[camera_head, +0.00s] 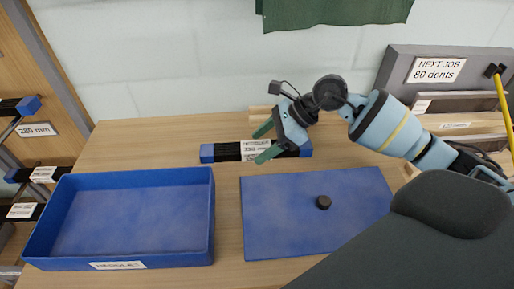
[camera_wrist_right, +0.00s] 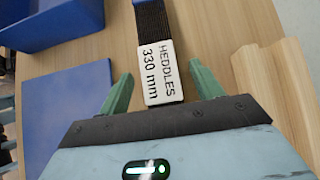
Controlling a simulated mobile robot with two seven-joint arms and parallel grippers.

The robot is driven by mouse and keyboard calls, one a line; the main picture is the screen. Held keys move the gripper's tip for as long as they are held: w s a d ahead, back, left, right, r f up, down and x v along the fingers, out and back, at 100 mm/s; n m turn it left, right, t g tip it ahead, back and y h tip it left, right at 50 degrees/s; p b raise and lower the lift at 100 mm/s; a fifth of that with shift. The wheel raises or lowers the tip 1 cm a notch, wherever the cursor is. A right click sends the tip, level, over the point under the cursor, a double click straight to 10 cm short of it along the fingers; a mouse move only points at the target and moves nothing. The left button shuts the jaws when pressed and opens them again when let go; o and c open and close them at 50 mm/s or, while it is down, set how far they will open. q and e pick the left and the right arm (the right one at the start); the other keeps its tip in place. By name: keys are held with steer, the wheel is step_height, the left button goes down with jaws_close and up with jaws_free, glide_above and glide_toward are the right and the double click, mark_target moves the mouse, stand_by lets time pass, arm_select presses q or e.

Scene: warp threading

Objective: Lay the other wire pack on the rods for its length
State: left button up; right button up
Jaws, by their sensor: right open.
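A heddle wire pack (camera_head: 228,152), black with blue ends and a white label, lies flat on the table behind the blue mat. In the right wrist view its label (camera_wrist_right: 160,75) reads "HEDDLES 330 mm". My right gripper (camera_head: 265,143) is open, its green fingertips at the label. In the right wrist view one finger shows on each side of the label, with gaps, and nothing is gripped. A rack at the left has dark, blue-ended bars (camera_head: 20,107) and a label (camera_head: 36,130) that seems to read 280 mm; other labels there are too small to read. My left gripper is not visible.
An empty blue tray (camera_head: 190,255) stands at the front left. A blue mat (camera_head: 275,215) with a small dark round piece (camera_head: 323,202) lies right of it. A grey frame with a "NEXT JOB 80 dents" sign (camera_head: 436,70) stands at the back right.

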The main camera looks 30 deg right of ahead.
steer(key=shift+w+a+f, duration=0.2)
steer(key=shift+a+f, duration=0.2)
steer(key=shift+f, duration=0.1)
steer(key=shift+r, duration=0.1)
jaws_close()
steer(key=shift+r, duration=0.5)
steer(key=shift+s+d+r+b, duration=0.1)
steer(key=shift+d+r+b, duration=0.1)
steer(key=shift+r, duration=0.4)
steer(key=shift+s+d+r+b, duration=0.1)
steer(key=shift+d+r, duration=0.1)
steer(key=shift+r, duration=0.35)
steer(key=b, duration=0.3)
glide_toward(308, 143)
steer(key=x, duration=0.5)
steer(key=shift+w, duration=0.1)
steer(key=shift+d+p, duration=0.3)
steer(key=shift+s+d, duration=0.45)
steer(key=shift+d, duration=0.2)
steer(key=shift+s+d+p, duration=0.1)
steer(key=shift+d+p, duration=0.15)
steer(key=shift+p, duration=0.1)
steer(key=shift+d, duration=0.1)
